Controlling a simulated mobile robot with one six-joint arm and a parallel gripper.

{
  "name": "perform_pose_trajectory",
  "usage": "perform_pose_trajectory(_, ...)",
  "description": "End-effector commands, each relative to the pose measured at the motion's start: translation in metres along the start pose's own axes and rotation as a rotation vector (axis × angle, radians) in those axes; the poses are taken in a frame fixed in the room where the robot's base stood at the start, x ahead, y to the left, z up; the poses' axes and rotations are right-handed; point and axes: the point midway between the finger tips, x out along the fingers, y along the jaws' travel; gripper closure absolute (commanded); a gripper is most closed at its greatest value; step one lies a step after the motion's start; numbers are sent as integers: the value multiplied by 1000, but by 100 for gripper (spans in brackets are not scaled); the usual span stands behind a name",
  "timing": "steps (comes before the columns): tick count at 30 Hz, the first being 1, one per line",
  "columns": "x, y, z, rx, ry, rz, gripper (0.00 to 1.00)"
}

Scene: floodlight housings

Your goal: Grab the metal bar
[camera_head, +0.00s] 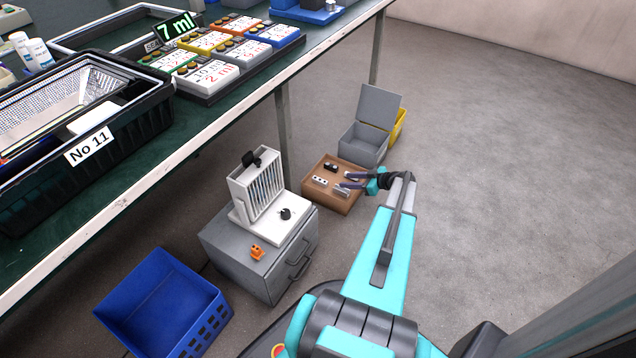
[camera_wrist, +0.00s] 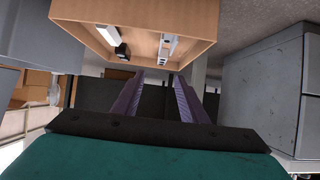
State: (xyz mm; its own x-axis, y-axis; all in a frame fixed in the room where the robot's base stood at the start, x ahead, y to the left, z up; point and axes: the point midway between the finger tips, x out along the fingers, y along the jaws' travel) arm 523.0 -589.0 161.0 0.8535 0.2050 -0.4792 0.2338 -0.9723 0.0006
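My gripper (camera_head: 345,180) is open and empty, with its two dark purple fingers apart over or beside the brown box (camera_head: 318,199). In the head view a grey metal bar (camera_head: 341,194) lies in the box near its front right side, close to the fingers. A pale bar with dark holes (camera_head: 320,180) lies to its left. In the wrist view the fingers (camera_wrist: 156,84) point toward the box (camera_wrist: 200,22), with nothing between them. A silvery piece (camera_wrist: 168,45) shows inside the box there; I cannot tell which bar it is.
A small black part (camera_head: 331,166) lies in the box. A grey open-lidded bin (camera_head: 363,145) stands behind it. A grey cabinet (camera_head: 240,262) with a white floodlight housing (camera_head: 257,190) stands to the left, beside a blue crate (camera_head: 165,305). Floor at right is clear.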

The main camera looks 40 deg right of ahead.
Motion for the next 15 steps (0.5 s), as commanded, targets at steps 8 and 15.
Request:
perform_pose_trajectory(8,21,-1,1,-1,0,-4,61)
perform_pose_trajectory(15,56,-2,1,-1,0,-4,61)
